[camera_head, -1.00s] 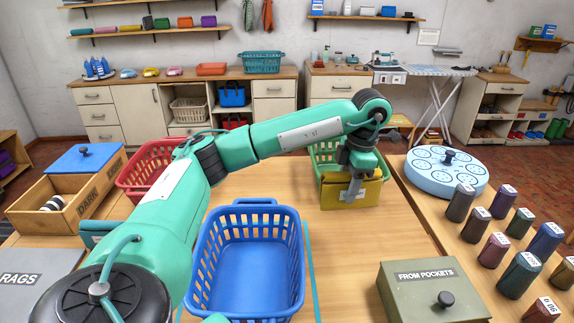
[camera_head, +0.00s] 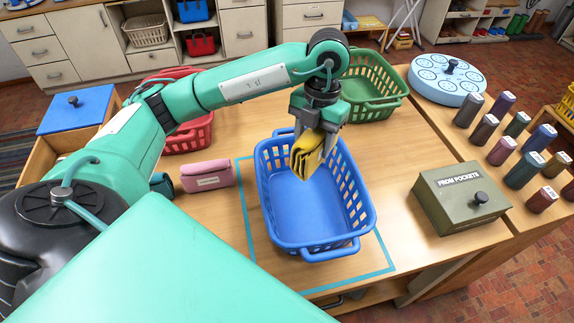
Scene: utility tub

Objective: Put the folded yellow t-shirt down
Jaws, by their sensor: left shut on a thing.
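My left gripper (camera_head: 314,135) is shut on the folded yellow t-shirt (camera_head: 306,158). The t-shirt hangs upright below the fingers, over the back part of the blue basket (camera_head: 300,246). It appears to be around the height of the basket's rim; I cannot tell whether it touches the basket. The basket looks empty and stands inside a teal outline on the table. My right gripper is not in view.
A green basket (camera_head: 372,83) stands behind, and a red basket (camera_head: 193,138) is partly hidden by my arm. A pink folded item (camera_head: 207,176) lies left of the blue basket. A grey-green "FROM POCKETS" box (camera_head: 452,203) stands to the right. Bare table (camera_head: 400,160) lies between.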

